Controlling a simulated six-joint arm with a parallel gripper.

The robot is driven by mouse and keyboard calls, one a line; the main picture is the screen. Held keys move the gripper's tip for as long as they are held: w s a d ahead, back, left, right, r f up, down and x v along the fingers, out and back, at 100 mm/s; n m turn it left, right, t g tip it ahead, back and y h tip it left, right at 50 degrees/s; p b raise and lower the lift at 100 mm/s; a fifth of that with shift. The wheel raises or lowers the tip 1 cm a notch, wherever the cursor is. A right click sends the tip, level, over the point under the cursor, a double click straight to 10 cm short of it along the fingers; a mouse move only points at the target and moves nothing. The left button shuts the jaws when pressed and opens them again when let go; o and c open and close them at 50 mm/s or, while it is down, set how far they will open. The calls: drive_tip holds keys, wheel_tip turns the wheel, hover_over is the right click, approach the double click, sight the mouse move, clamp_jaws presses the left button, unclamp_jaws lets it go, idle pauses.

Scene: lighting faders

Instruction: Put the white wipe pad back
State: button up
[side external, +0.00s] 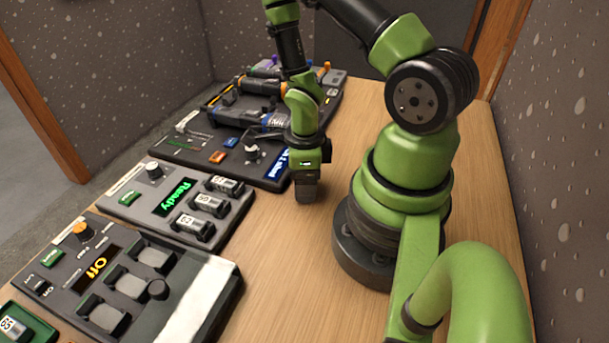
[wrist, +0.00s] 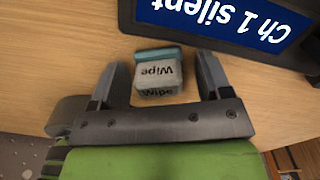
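The white wipe pad (wrist: 157,77) is a small block marked "Wipe" with a teal strip along its far edge. In the wrist view it lies over the wooden table between the two fingers of my gripper (wrist: 163,80). The fingers are apart, with a gap on each side of the pad, wider on the right. In the side view my gripper (side external: 307,190) points down, low over the table, right of the consoles; the pad cannot be made out there.
A console with a blue "Ch 1 silent" screen (wrist: 225,15) is just beyond the pad. In the side view, a "Ready" console (side external: 180,197) and an "Off" console (side external: 97,263) with a white strip (side external: 200,300) stand left. Table (side external: 285,280) in front is clear.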

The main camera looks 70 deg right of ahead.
drive_tip(key=shift+r, duration=2.9)
drive_tip(key=shift+w+d+r, duration=0.1)
drive_tip(key=shift+w+r, duration=0.1)
drive_tip(key=shift+r, duration=0.15)
drive_tip(key=w+a+r+n+t, duration=0.1)
drive_tip(key=a+r+n+t, duration=0.2)
drive_tip(key=r+n, duration=0.65)
drive_tip(key=w+a+r+n+t, duration=0.1)
drive_tip(key=a+r+n+t, duration=0.15)
drive_tip(key=r+n, duration=0.7)
drive_tip(key=s+a+r+n+t+y, duration=0.1)
drive_tip(key=s+a+r+n, duration=0.4)
drive_tip(key=n, duration=0.3)
drive_tip(key=shift+r+t+y, duration=0.35)
drive_tip(key=shift+y, duration=0.05)
